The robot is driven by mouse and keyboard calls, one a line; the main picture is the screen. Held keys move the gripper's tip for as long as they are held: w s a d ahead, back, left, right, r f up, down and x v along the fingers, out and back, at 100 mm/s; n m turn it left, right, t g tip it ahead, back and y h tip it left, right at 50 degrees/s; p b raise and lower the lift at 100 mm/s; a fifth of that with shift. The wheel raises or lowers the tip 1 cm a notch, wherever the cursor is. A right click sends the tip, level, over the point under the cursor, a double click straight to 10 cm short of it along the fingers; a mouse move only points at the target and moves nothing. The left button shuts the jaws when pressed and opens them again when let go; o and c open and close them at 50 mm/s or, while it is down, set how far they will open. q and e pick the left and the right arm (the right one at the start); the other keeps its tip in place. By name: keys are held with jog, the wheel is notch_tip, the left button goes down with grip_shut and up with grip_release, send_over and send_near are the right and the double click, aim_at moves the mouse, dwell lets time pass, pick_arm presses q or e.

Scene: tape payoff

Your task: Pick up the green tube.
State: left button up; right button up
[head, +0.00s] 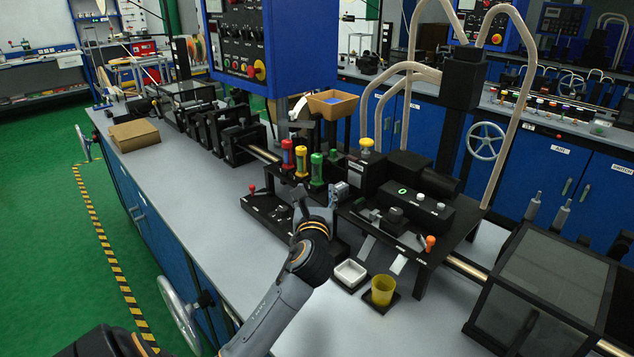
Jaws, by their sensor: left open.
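The green tube (317,169) stands upright in the tube row on the dark rack, in the middle of the head view. A yellow tube (301,160) and a red tube (287,154) stand to its left. My left gripper (301,203) is open, in front of and below the tubes in the picture, over the black fixture. It appears apart from the green tube, with nothing seen between its fingers. The finger details are small and dark. My right gripper is not in view.
A white square tray (350,273) and a yellow cup (383,290) stand right of my left arm. A black machine block (416,205) is right of the tubes, and a blue control panel (238,45) hangs behind. The grey bench (205,190) is clear at left.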

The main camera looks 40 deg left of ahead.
pick_arm(q)
jog(key=f, duration=0.1)
send_near(316, 171)
jog(key=x, duration=0.4)
jog(key=shift+w+a+r, duration=0.3)
jog(key=shift+w+a, duration=0.05)
jog(key=shift+w, duration=0.3)
jog(key=shift+f+x, duration=0.15)
jog(key=shift+x, duration=1)
jog(key=shift+f+x, duration=0.15)
jog(key=shift+x, duration=1)
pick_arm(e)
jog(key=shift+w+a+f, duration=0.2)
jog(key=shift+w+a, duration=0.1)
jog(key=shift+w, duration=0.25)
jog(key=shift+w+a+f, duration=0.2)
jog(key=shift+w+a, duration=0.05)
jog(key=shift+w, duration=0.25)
pick_arm(q)
jog(key=c, duration=1.1)
grip_shut()
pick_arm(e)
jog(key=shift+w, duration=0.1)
